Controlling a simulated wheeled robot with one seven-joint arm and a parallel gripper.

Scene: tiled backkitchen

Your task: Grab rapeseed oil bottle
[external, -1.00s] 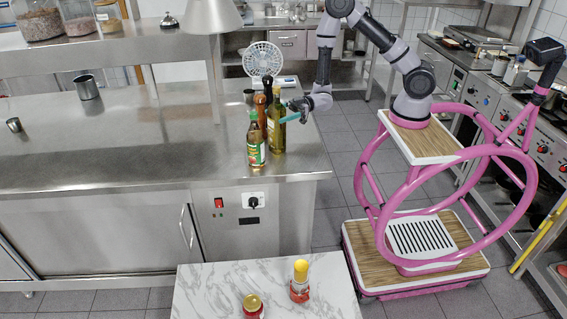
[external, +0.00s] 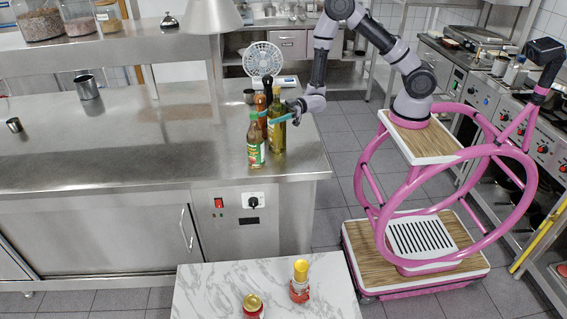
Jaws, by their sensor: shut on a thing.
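A tall bottle of yellow-green oil (external: 277,137) stands upright near the right end of the steel counter; its label is too small to read, but it looks like the rapeseed oil bottle. My gripper (external: 276,118) reaches in from the right at the height of its upper body. Its teal fingers are shut on this bottle, one showing in front and one to the left. The bottle's base appears to rest on the counter. The exact finger contact is partly hidden.
A shorter bottle with a green cap and green label (external: 256,144) stands close in front-left. A brown pepper mill (external: 261,104) and a dark-topped item stand close behind.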

